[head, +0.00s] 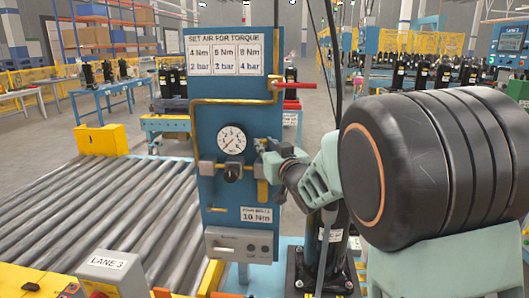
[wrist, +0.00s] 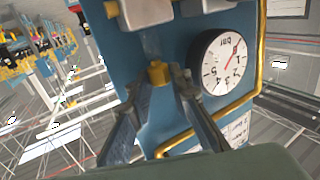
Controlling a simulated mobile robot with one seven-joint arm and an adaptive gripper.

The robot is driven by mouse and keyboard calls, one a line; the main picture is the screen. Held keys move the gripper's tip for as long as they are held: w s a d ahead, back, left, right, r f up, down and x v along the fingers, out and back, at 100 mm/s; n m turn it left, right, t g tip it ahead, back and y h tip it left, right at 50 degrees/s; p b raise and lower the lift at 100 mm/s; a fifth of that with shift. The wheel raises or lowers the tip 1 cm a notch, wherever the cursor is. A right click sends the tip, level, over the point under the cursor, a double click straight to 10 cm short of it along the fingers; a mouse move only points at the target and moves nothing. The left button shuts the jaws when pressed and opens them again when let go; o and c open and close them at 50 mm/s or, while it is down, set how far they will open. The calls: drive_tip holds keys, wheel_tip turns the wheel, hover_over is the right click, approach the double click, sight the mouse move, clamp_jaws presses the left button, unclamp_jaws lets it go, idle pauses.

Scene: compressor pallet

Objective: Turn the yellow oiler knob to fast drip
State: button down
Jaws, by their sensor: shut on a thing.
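The yellow oiler knob (wrist: 157,73) is a small block on the blue panel (wrist: 165,130), between my fingertips in the wrist view. My gripper (wrist: 159,84) is shut on it, one finger on each side. In the head view my gripper (head: 274,168) reaches in from the right to the panel's right edge (head: 261,110), and the knob is hidden behind it. The wrist view is turned roughly upside down. How far the knob is turned cannot be read.
A round pressure gauge (head: 231,140) sits left of my gripper, with a black regulator knob (head: 232,173) below it. A red valve handle (head: 293,85) sticks out above my arm. A brass pipe (wrist: 252,95) edges the panel. A roller conveyor (head: 110,215) lies left.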

drive_tip(key=shift+d, duration=0.1)
idle(0.5)
drive_tip(key=c, duration=2)
unclamp_jaws()
drive_tip(key=shift+c, duration=0.2)
drive_tip(key=v, duration=1.2)
drive_tip(key=shift+d, duration=0.1)
